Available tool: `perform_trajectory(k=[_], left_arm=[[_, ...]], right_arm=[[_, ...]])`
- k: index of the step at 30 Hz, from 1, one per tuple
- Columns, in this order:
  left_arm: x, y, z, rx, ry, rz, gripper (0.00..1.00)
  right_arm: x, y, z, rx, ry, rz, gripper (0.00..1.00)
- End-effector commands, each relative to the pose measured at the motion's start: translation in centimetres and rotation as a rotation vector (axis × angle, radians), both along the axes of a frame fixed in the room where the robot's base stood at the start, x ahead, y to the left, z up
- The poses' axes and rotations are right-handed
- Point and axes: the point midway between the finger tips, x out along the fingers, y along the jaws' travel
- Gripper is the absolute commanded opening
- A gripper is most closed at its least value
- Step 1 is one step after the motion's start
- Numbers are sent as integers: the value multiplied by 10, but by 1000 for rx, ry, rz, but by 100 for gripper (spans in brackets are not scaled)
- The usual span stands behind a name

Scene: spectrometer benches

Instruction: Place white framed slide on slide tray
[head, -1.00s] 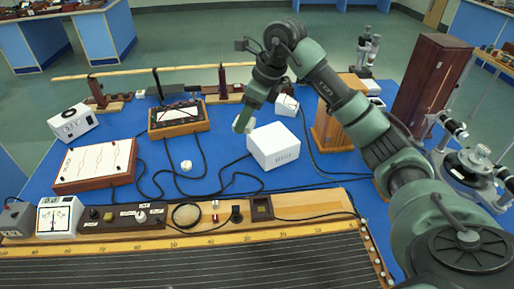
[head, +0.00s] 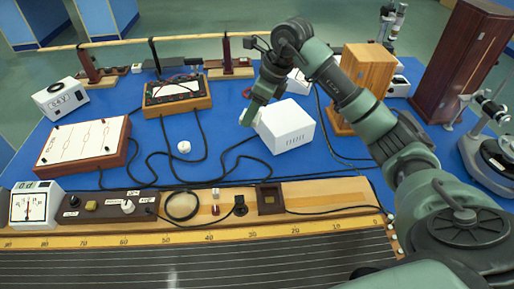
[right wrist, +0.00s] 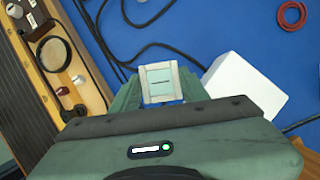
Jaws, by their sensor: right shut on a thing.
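The white framed slide (right wrist: 160,82) is held between the fingers of my right gripper (right wrist: 150,88) in the right wrist view. In the head view my right gripper (head: 254,110) points down just left of the white box, and a pale bit of the slide (head: 246,118) shows at its tips. The slide appears to be above the blue bench top. I cannot surely pick out the slide tray; a small brown block with a dark square recess (head: 270,198) sits on the wooden strip nearer to me. My left gripper is not in view.
The white box (head: 286,124) stands right beside the gripper. Black cables cross the blue bench (head: 225,130). A magnifier ring (head: 182,206) and knobs line the wooden strip. A wooden cabinet (head: 366,75) stands behind my right arm. A small white round object (head: 184,147) lies left.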

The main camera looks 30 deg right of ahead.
Motion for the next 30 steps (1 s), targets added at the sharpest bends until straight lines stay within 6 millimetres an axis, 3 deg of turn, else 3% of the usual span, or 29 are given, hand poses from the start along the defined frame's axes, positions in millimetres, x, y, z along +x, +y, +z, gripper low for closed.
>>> perform_trajectory(k=[6,12,20,27,30], left_arm=[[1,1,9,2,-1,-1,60],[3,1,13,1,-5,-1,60],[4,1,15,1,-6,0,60],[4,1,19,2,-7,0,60],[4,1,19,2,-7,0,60]], right_arm=[[-2,1,-61,3,8,0,5],[-1,0,-103,2,3,-1,5],[0,0,-123,1,1,-1,5],[-1,1,-156,2,2,-1,5],[0,0,-160,0,0,0,5]])
